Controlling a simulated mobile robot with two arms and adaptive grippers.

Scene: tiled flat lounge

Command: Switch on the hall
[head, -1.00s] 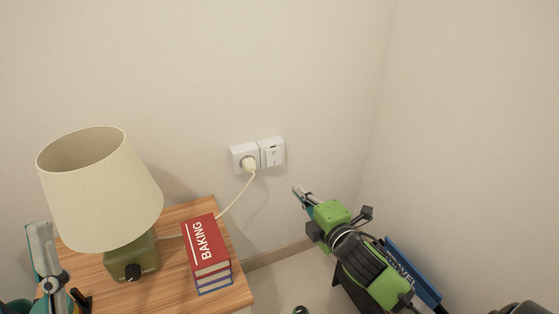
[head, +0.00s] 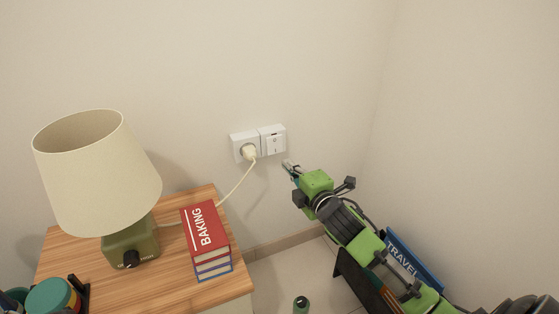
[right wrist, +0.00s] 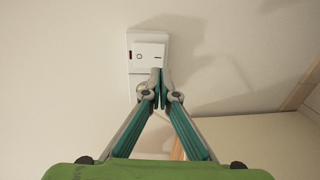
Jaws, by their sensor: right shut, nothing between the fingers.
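The white wall switch (head: 272,141) sits right of the socket on the back wall. In the right wrist view the switch (right wrist: 148,52) shows a rocker marked with a circle and a bar, and a small dark red window. I cannot tell which way the rocker is tilted. My right gripper (head: 288,166) is shut and empty, its tips just below and right of the switch in the head view. In the right wrist view the gripper tips (right wrist: 159,75) overlap the rocker's edge near the bar mark; contact cannot be told. My left gripper is not in view.
A socket (head: 244,146) holds a plug with a cord. A lamp (head: 97,175) and red baking book (head: 205,228) stand on a wooden table (head: 175,275) at left. A teal round object (head: 52,297) is at its front. A blue travel book (head: 413,262) lies by my right arm.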

